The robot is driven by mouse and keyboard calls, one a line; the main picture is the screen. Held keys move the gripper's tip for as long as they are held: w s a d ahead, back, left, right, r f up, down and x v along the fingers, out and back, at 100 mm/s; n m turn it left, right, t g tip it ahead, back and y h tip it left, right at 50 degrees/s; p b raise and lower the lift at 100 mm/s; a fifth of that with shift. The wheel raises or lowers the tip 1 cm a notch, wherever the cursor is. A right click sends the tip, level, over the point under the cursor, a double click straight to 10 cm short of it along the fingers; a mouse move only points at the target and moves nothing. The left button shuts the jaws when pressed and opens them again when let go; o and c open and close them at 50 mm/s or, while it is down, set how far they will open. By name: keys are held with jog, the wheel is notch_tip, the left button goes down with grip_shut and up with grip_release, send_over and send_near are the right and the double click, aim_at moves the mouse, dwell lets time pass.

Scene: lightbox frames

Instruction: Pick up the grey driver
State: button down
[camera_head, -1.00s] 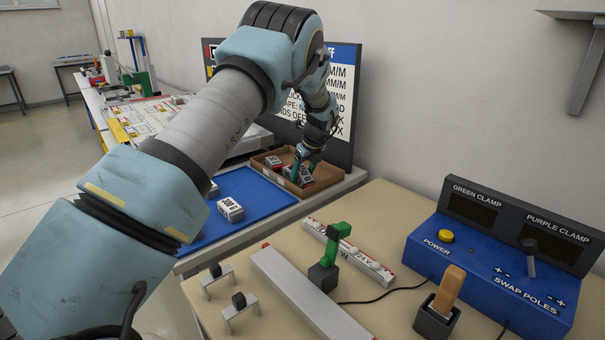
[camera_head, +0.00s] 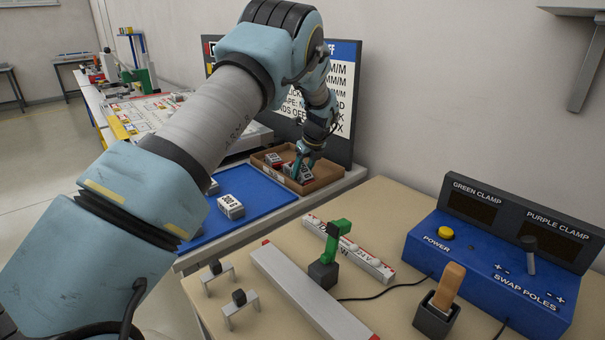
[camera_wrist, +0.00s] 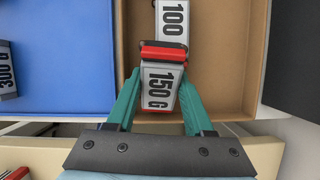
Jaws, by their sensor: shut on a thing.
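A grey driver with red ends, marked 150 G (camera_wrist: 161,88), sits between the two green fingers of my gripper (camera_wrist: 160,76) in the wrist view. My gripper is shut on its sides. In the head view my gripper (camera_head: 303,160) reaches down into a brown cardboard tray (camera_head: 322,184), and the held driver (camera_head: 303,175) is partly hidden by the fingers. I cannot tell whether it touches the tray floor. Another grey driver, marked 100 (camera_wrist: 173,20), lies just beyond it in the tray; it also shows in the head view (camera_head: 273,159).
A blue mat (camera_head: 262,190) left of the tray bears a grey driver marked 300 G (camera_head: 231,206) and another small block (camera_head: 213,187). A sign board (camera_head: 347,140) stands close behind the tray. The tray's right part (camera_wrist: 225,60) is bare.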

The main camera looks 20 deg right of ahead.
aim_at(303, 168)
notch_tip(303, 168, up, 10)
jog(key=b, duration=0.2)
jog(key=shift+b, duration=0.4)
notch_tip(303, 168, down, 9)
jog(key=p, duration=0.3)
jog(key=shift+r, duration=0.15)
jog(key=shift+f, duration=0.45)
jog(key=shift+f, duration=0.1)
jog(key=shift+f, duration=0.15)
jog(key=shift+c, duration=1.4)
grip_release()
